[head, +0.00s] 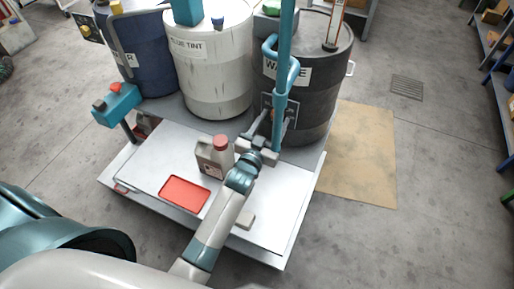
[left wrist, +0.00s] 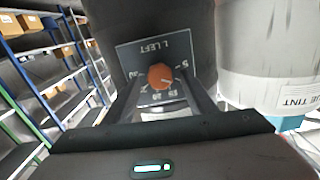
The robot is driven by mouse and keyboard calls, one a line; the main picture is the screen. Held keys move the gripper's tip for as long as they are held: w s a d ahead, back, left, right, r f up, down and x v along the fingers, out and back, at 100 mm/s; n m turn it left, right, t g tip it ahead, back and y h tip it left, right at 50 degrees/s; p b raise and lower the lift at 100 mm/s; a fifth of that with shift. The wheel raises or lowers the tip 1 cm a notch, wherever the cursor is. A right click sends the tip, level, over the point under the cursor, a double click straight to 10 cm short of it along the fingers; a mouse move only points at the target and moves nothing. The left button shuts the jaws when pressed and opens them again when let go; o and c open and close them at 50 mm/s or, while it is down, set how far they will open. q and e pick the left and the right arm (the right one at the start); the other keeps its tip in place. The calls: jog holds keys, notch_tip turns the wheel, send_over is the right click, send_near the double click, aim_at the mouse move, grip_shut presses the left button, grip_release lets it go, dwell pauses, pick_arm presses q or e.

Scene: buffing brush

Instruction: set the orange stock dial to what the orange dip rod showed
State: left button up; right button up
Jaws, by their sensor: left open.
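The orange dial (left wrist: 161,76) is a round knob with a pale pointer mark, on a dark plate (left wrist: 132,55) lettered LEFT with numbers around the knob. In the left wrist view the mark points roughly right, towards the 5. My left gripper (left wrist: 163,98) is open, with one finger on each side below the dial; I cannot tell whether they touch it. In the head view my left gripper (head: 262,144) is at the front of the black WASTE drum (head: 315,75), partly covering the plate (head: 287,106). An upright gauge with orange marking (head: 335,25) stands on this drum; its reading is too small to tell.
A teal pipe (head: 285,65) rises beside the plate. A white drum (head: 215,75) and a blue drum (head: 150,60) stand left. Cardboard (head: 360,155) lies right.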

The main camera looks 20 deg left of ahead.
pick_arm(q)
jog(key=s, duration=1.6)
jog(key=shift+s+a+b, duration=0.15)
jog(key=shift+a+b, duration=0.15)
jog(key=shift+b, duration=0.1)
pick_arm(e)
jog(key=shift+w+a+r, duration=0.1)
jog(key=shift+w+r, duration=0.1)
jog(key=shift+r, duration=0.4)
jog(key=shift+w+a+r, duration=0.1)
jog(key=shift+w+r, duration=0.1)
jog(key=shift+r, duration=0.4)
jog(key=shift+s+d+f, duration=0.1)
jog(key=shift+f, duration=0.05)
